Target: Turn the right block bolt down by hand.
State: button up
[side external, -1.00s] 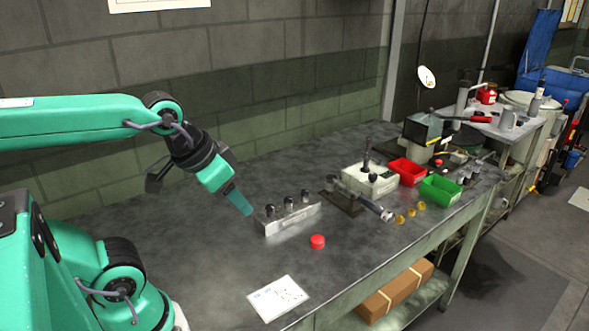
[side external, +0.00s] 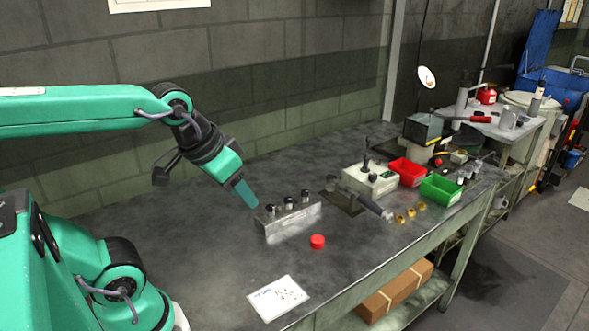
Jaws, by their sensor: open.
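A grey metal block (side external: 290,224) lies on the bench with three dark-topped bolts standing in a row along its top. The right block bolt (side external: 305,196) is at the end farthest from my arm. The middle bolt (side external: 288,203) and the left bolt (side external: 270,211) stand nearer to it. My gripper (side external: 248,196) points down and to the right, above and just left of the block's left end. It is open and holds nothing that I can see. The gap between its fingers is hard to make out from this side.
A red round cap (side external: 317,241) and a white card (side external: 278,298) lie in front of the block. To the right are a dark tool (side external: 362,200), several brass pieces (side external: 411,213), a white control box (side external: 369,181), a red bin (side external: 407,172) and a green bin (side external: 440,190).

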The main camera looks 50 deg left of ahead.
jog(key=w+a+r+n+g, duration=0.25)
jog(key=w+n, duration=0.35)
jog(key=w, duration=0.3)
jog(key=n+g, duration=0.3)
jog(key=n, duration=1.2)
send_over(305, 192)
notch_tip(305, 192, down, 13)
jog(key=shift+w+a+f, duration=0.1)
jog(key=shift+w+f, duration=0.05)
jog(key=shift+f, duration=0.15)
jog(key=shift+f, duration=3.9)
grip_shut()
